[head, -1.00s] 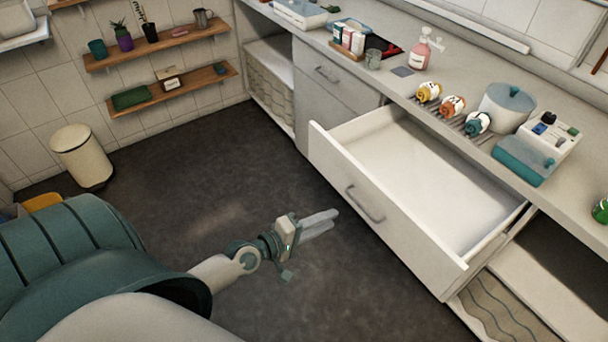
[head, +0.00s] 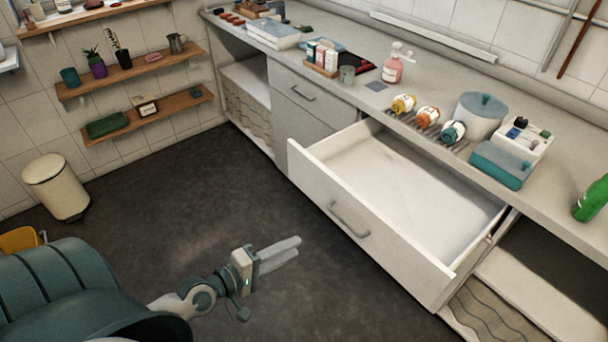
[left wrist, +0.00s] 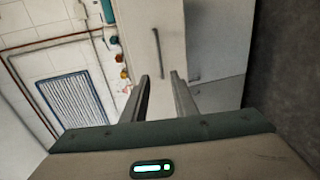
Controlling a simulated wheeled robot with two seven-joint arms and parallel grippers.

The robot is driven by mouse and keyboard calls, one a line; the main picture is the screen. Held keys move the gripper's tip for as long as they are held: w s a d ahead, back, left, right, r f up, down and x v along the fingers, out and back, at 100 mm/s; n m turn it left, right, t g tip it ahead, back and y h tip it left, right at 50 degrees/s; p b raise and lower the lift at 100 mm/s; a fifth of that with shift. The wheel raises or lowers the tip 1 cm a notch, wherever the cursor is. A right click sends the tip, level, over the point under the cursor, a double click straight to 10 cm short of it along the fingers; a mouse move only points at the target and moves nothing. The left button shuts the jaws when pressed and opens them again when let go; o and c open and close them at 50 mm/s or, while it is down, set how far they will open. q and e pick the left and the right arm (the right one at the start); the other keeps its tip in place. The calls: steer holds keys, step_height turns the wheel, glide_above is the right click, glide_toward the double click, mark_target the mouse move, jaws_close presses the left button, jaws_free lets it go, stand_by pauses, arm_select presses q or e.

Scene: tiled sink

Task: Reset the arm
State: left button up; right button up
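My left gripper (head: 283,252) is held out over the dark floor, in front of the open drawer and apart from it. Its two pale fingers are parallel with a gap between them and nothing in it. In the left wrist view the fingers (left wrist: 160,77) are also apart and empty, with a pale cabinet front and its handle beyond them. My right gripper is in neither view.
A white drawer (head: 400,195) is pulled out and looks empty. A bin (head: 57,188) stands at the left. The floor (head: 190,190) between is clear.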

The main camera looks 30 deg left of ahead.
arm_select(q)
steer(key=s+a+f+m+g+y, duration=0.1)
steer(key=s+f+m+g, duration=0.15)
steer(key=f, duration=0.85)
steer(key=s+a+f+m+g+y, duration=0.15)
steer(key=s+f, duration=0.25)
steer(key=f, duration=0.7)
steer(key=s+f+m+g+y, duration=0.2)
steer(key=s+f+m, duration=0.15)
steer(key=f, duration=0.75)
steer(key=s+d+f+m+g, duration=0.3)
steer(key=s+d+f+m, duration=0.1)
steer(key=s+f, duration=0.5)
steer(key=s+d+f+m+g, duration=0.2)
steer(key=s+d+f+m, duration=0.2)
steer(key=s+f, duration=0.5)
steer(key=s+m, duration=0.1)
steer(key=s, duration=0.2)
steer(key=shift+s+d+f+g, duration=0.2)
steer(key=shift+d+g, duration=0.2)
